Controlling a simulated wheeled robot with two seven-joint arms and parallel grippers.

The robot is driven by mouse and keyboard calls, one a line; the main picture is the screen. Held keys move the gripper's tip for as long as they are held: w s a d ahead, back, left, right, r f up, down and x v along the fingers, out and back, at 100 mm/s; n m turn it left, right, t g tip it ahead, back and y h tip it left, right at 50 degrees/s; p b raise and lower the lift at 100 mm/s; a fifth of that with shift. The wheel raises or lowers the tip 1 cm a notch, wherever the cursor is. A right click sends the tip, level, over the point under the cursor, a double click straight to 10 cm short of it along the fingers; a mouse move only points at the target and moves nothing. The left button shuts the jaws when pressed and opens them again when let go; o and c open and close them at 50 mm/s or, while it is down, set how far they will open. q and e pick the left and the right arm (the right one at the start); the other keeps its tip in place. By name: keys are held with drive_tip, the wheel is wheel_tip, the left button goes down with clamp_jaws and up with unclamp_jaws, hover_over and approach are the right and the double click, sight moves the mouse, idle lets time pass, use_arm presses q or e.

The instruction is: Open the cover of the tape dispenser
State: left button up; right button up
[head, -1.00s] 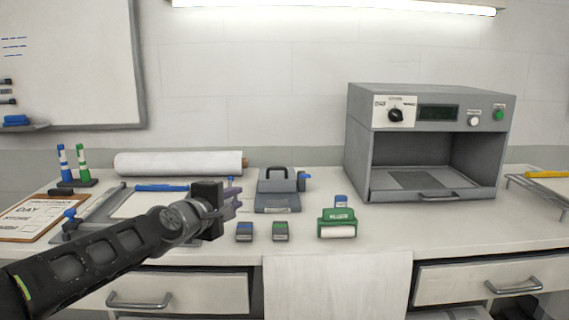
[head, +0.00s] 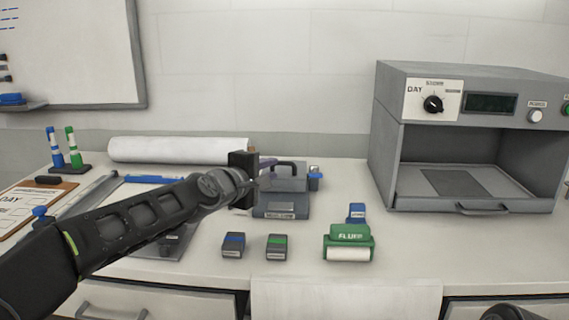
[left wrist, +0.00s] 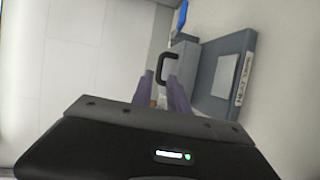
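The tape dispenser appears to be the grey device (head: 281,206) on the counter, with a dark loop handle on top, a label on its front and a blue knob at its right. Its cover looks shut. My left gripper (head: 268,164) is in front of its upper left part and hides some of it. In the left wrist view the gripper (left wrist: 161,82) is open, its two purple-grey fingers apart with nothing between them. The dispenser's handle (left wrist: 168,66) shows just beyond the fingertips; I cannot tell whether they touch.
A green box with a white roll (head: 349,243) and two small grey blocks, one blue-striped (head: 233,245) and one green-striped (head: 277,247), stand in front. The counter between dispenser and press is mostly clear.

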sight(282, 165)
use_arm(q)
drive_tip(key=shift+w+d+p, duration=0.25)
drive_tip(key=shift+w+p, duration=0.05)
drive_tip(key=shift+w, duration=0.3)
drive_tip(key=p+x, duration=0.1)
drive_tip(key=x, duration=0.5)
drive_tip(key=shift+w+f+p, duration=0.2)
drive_tip(key=shift+p, duration=0.15)
drive_tip(key=shift+c, duration=0.6)
clamp_jaws()
